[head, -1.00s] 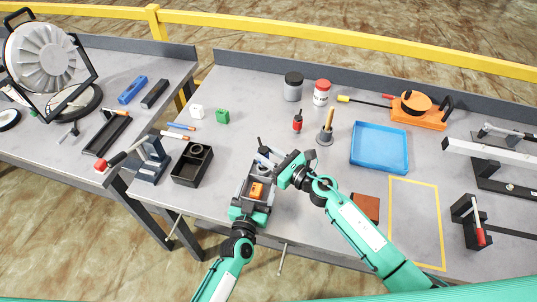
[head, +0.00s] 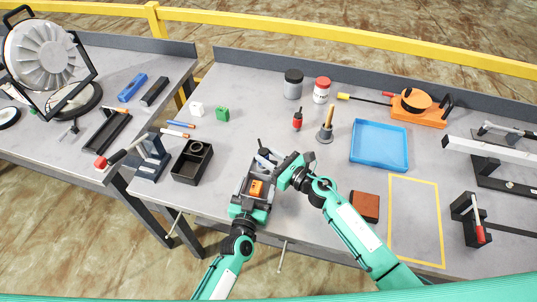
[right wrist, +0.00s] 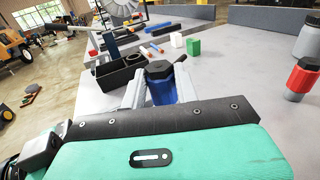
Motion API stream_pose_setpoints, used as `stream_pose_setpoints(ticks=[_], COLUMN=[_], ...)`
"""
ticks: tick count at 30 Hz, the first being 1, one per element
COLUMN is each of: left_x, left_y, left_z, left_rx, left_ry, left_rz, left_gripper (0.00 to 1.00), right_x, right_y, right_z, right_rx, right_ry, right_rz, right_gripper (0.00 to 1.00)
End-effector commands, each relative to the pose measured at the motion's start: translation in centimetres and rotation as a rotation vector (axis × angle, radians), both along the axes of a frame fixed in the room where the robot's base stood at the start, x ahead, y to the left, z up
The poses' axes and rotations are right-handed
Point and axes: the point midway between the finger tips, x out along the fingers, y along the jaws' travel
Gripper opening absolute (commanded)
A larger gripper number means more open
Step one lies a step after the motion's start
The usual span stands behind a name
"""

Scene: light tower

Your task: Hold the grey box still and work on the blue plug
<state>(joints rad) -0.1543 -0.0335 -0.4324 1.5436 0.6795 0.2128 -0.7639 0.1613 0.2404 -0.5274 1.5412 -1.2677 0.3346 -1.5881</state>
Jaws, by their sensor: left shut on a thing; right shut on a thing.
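The grey box (head: 269,192) sits on the main table near its front edge, with an orange part (head: 257,188) inside it. My left gripper (head: 250,203) is shut on the near end of the box. My right gripper (head: 279,170) is at the far right side of the box. The blue plug (right wrist: 160,88), with a dark hexagonal top, stands between the fingers of my right gripper (right wrist: 158,96) in the right wrist view. In the head view the plug is mostly hidden by the right gripper.
A black two-part tray (head: 186,176) stands left of the box. A red bottle (head: 297,120), a brush (head: 325,133), a blue tray (head: 379,160) and a brown block (head: 365,206) are to the right. The table between the black tray and the box is clear.

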Motion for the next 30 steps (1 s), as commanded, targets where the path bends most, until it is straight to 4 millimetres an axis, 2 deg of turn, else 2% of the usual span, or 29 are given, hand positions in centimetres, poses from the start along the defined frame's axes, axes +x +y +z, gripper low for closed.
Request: stream_pose_setpoints(ticks=[18,19,22,30], left_x=[0.0,0.0,0.0,0.0], left_y=[0.0,0.0,0.0,0.0], left_z=[-0.1,-0.1,-0.1,-0.1], left_rx=[0.000,0.000,0.000,0.000], left_ry=[0.001,0.001,0.001,0.001], left_rz=[0.000,0.000,0.000,0.000], left_gripper=[0.53,0.53,0.53,0.53], right_x=[0.0,0.0,0.0,0.0], right_y=[0.0,0.0,0.0,0.0], right_z=[-1.3,-1.3,-1.3,-1.3], right_rx=[0.000,0.000,-0.001,-0.001], right_ry=[0.001,0.001,0.001,0.001], right_rz=[0.000,0.000,0.000,0.000], right_gripper=[0.07,0.34,0.54,0.56])
